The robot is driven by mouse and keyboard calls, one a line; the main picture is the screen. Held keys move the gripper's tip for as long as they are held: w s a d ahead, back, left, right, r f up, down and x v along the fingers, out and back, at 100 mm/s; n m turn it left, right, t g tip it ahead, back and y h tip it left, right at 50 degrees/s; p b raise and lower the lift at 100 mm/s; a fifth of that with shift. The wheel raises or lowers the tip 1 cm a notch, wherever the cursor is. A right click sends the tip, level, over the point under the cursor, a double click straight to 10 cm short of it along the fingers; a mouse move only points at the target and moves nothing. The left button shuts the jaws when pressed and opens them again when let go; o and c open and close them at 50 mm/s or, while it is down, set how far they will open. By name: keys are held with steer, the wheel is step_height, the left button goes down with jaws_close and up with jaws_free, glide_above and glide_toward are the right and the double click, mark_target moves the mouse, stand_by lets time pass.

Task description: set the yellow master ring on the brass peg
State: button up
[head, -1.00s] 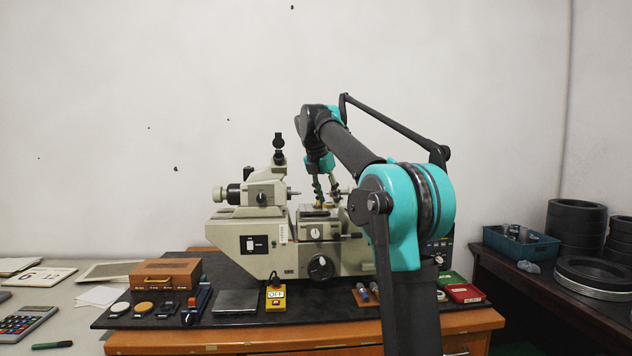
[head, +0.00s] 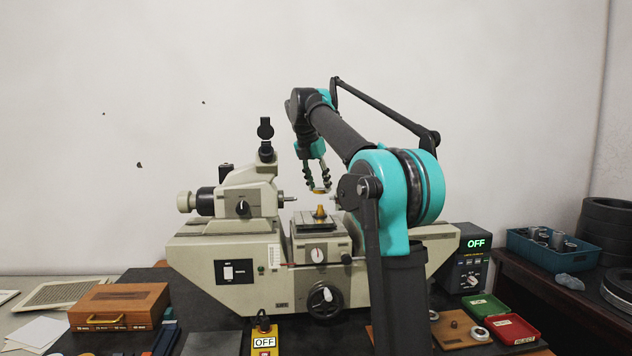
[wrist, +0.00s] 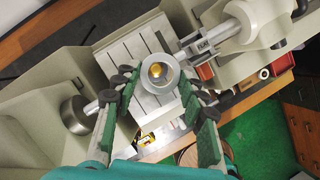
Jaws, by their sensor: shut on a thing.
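My gripper (head: 318,183) is above the machine's stage and shut on the yellow master ring (head: 320,192), which sits level between the fingertips. The brass peg (head: 320,211) stands upright on the stage (head: 318,228) below, with a small gap between ring and peg. In the wrist view, the ring (wrist: 160,88) shows a grey upper face between the fingers of my gripper (wrist: 157,82). The top of the brass peg (wrist: 159,70) shows through its hole, a little off centre toward the top of the picture.
The measuring machine's spindle heads flank the stage, the left one (head: 240,195) close by. A wooden box (head: 118,307), an OFF sign (head: 265,341), green and red trays (head: 511,329) lie on the bench. A blue bin (head: 545,250) stands at right.

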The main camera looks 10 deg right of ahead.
mark_target(319, 206)
steer(key=shift+w+f, duration=0.1)
steer(key=shift+w, duration=0.15)
steer(key=shift+f, duration=3.25)
steer(key=shift+f, duration=0.3)
steer(key=o, duration=1.4)
steer(key=shift+c, duration=0.2)
steer(key=shift+r, duration=4.25)
steer(key=shift+s, duration=0.15)
